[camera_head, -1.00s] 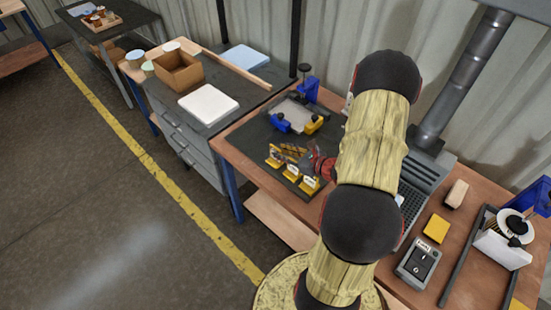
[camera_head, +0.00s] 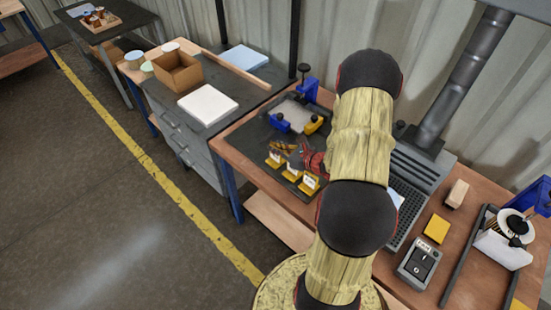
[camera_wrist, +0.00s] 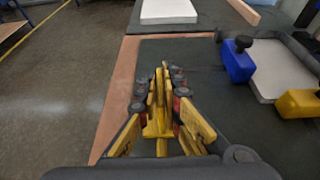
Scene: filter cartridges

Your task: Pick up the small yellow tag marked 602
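Three small yellow tags with white labels stand in a row near the front edge of the dark mat (camera_head: 250,138): a left tag (camera_head: 273,160), a middle tag (camera_head: 291,172) and a right tag (camera_head: 310,184). Their numbers are too small to read, so I cannot tell which is 602. My gripper (camera_head: 283,147) is just behind the row, low over the mat. In the wrist view my gripper (camera_wrist: 160,85) points forward over the mat, its dark-and-yellow fingers close together. Upright yellow pieces show between them; whether these are a tag or finger parts is unclear.
Blue clamp (camera_head: 307,88) and blue and yellow blocks around a grey plate (camera_head: 297,112) stand behind my gripper. A white board (camera_head: 208,104) and cardboard box (camera_head: 177,72) are on the grey cabinet at left. A control box (camera_head: 418,263) is at right.

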